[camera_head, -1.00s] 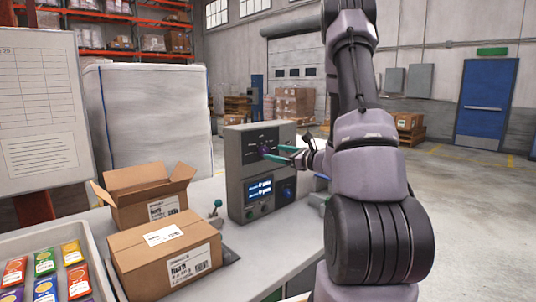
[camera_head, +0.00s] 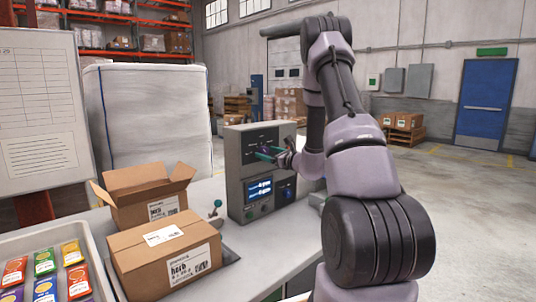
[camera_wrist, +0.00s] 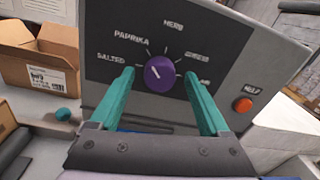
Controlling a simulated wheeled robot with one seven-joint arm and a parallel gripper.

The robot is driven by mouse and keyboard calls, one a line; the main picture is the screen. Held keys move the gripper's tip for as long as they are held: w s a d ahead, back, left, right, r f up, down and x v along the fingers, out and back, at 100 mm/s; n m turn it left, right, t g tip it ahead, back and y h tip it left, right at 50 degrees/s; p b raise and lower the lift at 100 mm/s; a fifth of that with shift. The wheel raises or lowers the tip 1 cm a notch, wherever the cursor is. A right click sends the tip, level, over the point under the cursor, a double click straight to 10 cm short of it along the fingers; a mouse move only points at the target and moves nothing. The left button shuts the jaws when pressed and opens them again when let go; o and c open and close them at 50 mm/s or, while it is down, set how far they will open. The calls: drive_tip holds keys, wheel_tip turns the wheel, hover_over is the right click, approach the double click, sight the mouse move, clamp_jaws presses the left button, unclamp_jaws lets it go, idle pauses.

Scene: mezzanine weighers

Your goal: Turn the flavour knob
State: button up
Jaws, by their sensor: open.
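The flavour knob (camera_wrist: 159,72) is a purple dial with a white pointer line on the dark panel (camera_wrist: 135,102) of a grey control box (camera_head: 234,178). Labels around it read SALTED, PAPRIKA, HERB and one that looks like CHEESE; a last label at right is partly hidden by a finger. The pointer line aims up and left, between SALTED and PAPRIKA or near PAPRIKA. My gripper (camera_wrist: 160,90) is open, with one teal finger on each side of the knob and a gap between. In the head view, my gripper (camera_head: 268,153) is at the upper panel.
A red HELP button (camera_wrist: 243,105) is right of the knob. A blue lit display (camera_head: 258,189) is lower on the box. An open carton (camera_head: 148,195), a closed carton (camera_head: 165,254), a teal-topped lever (camera_head: 216,205) and a tray of coloured packets (camera_head: 107,292) are left of it.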

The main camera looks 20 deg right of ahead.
drive_tip(key=shift+w, duration=0.1)
clamp_jaws()
drive_tip(key=shift+m, duration=0.3)
drive_tip(key=m, duration=0.4)
drive_tip(key=shift+m, duration=2)
unclamp_jaws()
